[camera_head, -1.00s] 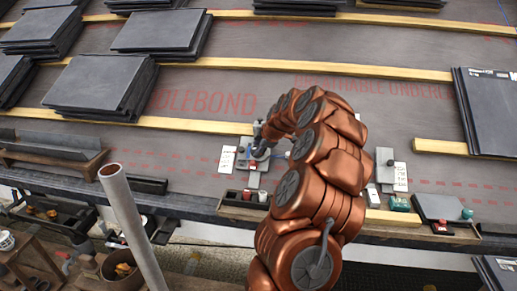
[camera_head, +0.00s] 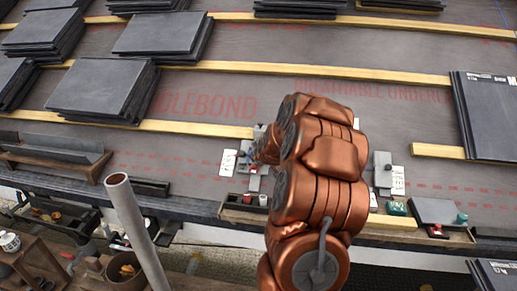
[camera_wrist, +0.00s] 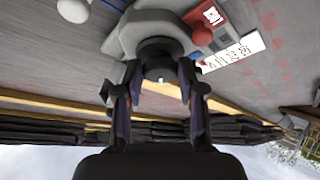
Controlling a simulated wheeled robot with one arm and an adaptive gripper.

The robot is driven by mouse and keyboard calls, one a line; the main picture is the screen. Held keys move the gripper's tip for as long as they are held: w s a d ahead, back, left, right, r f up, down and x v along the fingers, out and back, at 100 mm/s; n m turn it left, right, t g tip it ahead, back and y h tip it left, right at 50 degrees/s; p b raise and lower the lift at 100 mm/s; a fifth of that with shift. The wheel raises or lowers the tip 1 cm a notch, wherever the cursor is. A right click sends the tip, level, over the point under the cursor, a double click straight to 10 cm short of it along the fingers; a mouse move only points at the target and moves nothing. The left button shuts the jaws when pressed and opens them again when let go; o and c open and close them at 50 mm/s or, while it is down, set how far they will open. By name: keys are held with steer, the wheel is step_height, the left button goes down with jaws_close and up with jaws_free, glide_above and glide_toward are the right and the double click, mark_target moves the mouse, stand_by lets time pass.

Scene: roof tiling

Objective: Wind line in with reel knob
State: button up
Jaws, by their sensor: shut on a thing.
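The reel (camera_wrist: 125,40) is a light grey body with a dark round knob (camera_wrist: 160,46) at the top middle of the wrist view. My gripper (camera_wrist: 160,76) has one finger on each side of this dark knob and is shut on it; the exact contact is partly hidden. A red ball-shaped knob (camera_wrist: 203,37) stands to the right on the same fitting, apart from my fingers. In the head view the grey fitting (camera_head: 254,182) shows beside a white label, and my arm hides most of the reel and my gripper. I cannot make out the line.
White label cards (camera_head: 228,162) lie by the fittings. A second grey fitting (camera_head: 382,170) stands right of my arm. Slate stacks (camera_head: 102,88) and wooden battens (camera_head: 320,68) cover the roof. A grey pole (camera_head: 135,225) rises at front left. The underlay between is mostly clear.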

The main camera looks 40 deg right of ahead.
steer(key=shift+a+r+m+h+p, duration=0.15)
steer(key=shift+m+h+p, duration=0.25)
steer(key=shift+m+p, duration=0.6)
steer(key=m+h+p, duration=0.1)
steer(key=m+p, duration=0.1)
steer(key=m+g+h+p, duration=0.1)
steer(key=m+p, duration=0.2)
steer(key=shift+w, duration=0.1)
steer(key=shift+m+g+h+p, duration=0.4)
steer(key=shift+m+g+p, duration=0.2)
steer(key=shift+m+p, duration=0.65)
steer(key=shift+w+f, duration=0.1)
steer(key=shift+f, duration=0.1)
steer(key=o, duration=1.1)
steer(key=shift+a, duration=0.15)
steer(key=shift+v, duration=5.95)
